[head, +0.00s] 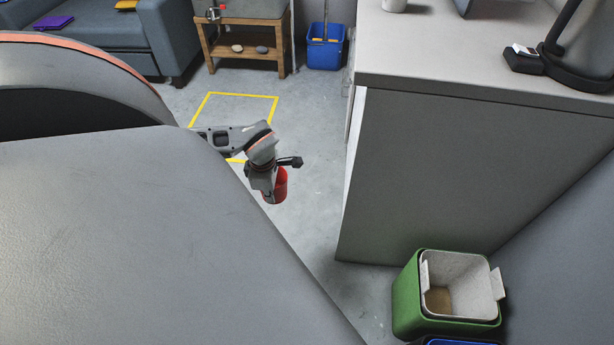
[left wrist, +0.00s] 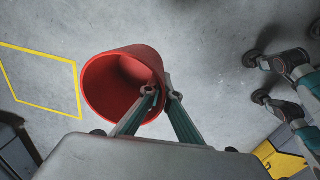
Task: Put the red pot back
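The red pot (head: 280,186) hangs in the air over the grey floor in the head view, partly hidden behind my left gripper (head: 268,184). In the left wrist view the pot (left wrist: 112,86) is large, with its open mouth facing the camera; it looks empty. My left gripper (left wrist: 163,93) has one fingertip inside the pot and one outside, closed on its rim. My right gripper is in neither view.
A yellow outlined square (head: 243,95) marks the floor behind the arm. A wooden bench (head: 246,51) and blue bucket (head: 326,53) stand at the back. A tall grey counter (head: 450,170) is on the right, with a green bin (head: 405,295) before it. Clear floor lies between.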

